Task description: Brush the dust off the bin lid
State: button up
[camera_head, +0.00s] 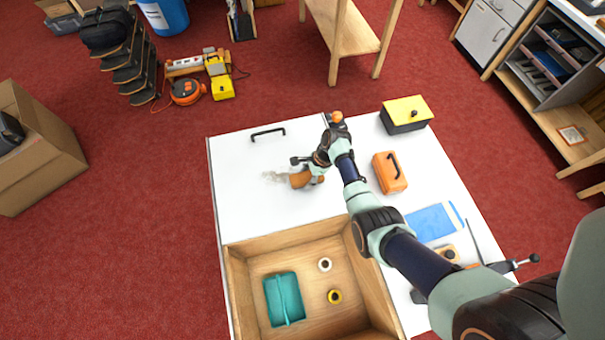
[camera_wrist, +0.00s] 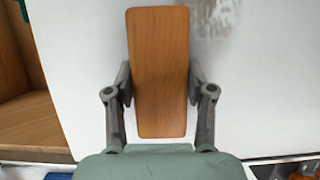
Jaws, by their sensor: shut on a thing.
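My gripper (camera_head: 316,175) is shut on a brush with a wooden back (camera_head: 300,179), over the right part of the white bin lid (camera_head: 240,200). In the wrist view the brush back (camera_wrist: 159,100) stands lengthwise between the two fingers; its bristles are hidden. The lid has a black handle (camera_head: 268,131) near its far edge. A grey-brown dust patch (camera_head: 273,177) lies on the lid, just left of the brush. It also shows in the wrist view (camera_wrist: 214,17), beside the brush's far end. I cannot tell whether the bristles touch the lid.
A wooden tray (camera_head: 234,285) with a teal caddy (camera_head: 285,299) and two tape rolls stands at the near side. An orange case (camera_head: 390,172), a yellow-topped box (camera_head: 405,114) and a blue sheet (camera_head: 430,222) lie right of my arm. The lid's left part is clear.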

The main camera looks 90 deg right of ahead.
aim_at(300, 179)
jog(key=shift+r+p, duration=0.15)
jog(key=shift+p, duration=0.2)
jog(key=shift+w+a+f, duration=0.15)
jog(key=shift+w+a, duration=0.05)
jog(key=shift+w, duration=0.6)
jog(key=shift+w+a+f, duration=0.1)
jog(key=shift+w+a, duration=0.1)
jog(key=shift+w, duration=0.6)
